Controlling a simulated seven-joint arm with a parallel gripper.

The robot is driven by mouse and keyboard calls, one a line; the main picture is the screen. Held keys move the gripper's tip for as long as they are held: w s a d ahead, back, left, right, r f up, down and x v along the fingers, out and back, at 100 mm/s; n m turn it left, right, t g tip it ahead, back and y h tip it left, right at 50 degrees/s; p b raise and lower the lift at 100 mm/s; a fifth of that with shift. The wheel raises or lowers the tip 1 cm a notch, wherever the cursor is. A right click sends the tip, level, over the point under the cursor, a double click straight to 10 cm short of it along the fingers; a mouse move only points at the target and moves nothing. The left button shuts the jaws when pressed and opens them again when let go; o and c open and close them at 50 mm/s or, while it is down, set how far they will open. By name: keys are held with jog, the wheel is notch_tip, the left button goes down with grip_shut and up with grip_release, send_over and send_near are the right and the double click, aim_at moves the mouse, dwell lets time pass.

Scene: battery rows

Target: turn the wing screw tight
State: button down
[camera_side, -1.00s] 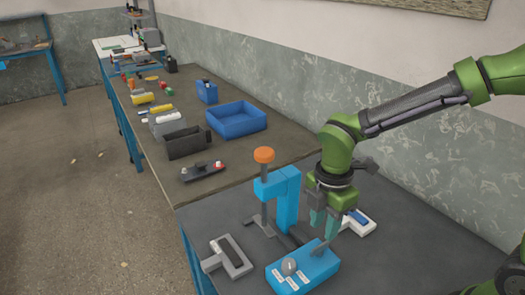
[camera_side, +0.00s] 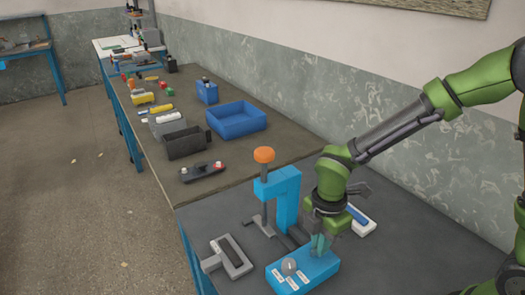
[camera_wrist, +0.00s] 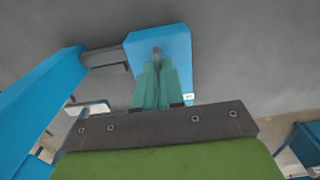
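A blue box (camera_side: 318,270) lies near the front of the dark bench, with a round grey knob (camera_side: 289,266) and white labels on its left part. My gripper (camera_side: 319,250) points down at the right part of this box. The box also shows in the wrist view (camera_wrist: 178,45). There, a small grey piece, which I take to be the wing screw (camera_wrist: 157,54), shows at the tips of the two teal fingers (camera_wrist: 157,68). The fingers are close together and look shut on it. In the side view the fingers hide the screw.
A blue press (camera_side: 287,200) with an orange knob (camera_side: 263,155) stands just behind the box. A grey fixture (camera_side: 230,257) lies to its left, and a white tray with a blue piece (camera_side: 360,219) lies behind right. The bench's right side is clear.

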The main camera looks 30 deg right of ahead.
jog(key=shift+m, duration=0.3)
jog(key=m, duration=0.8)
jog(key=shift+m, duration=0.4)
jog(key=m, duration=0.4)
jog(key=shift+m, duration=2.2)
jog(key=shift+r, duration=0.1)
jog(key=c, duration=1.2)
grip_release()
jog(key=shift+c, duration=0.2)
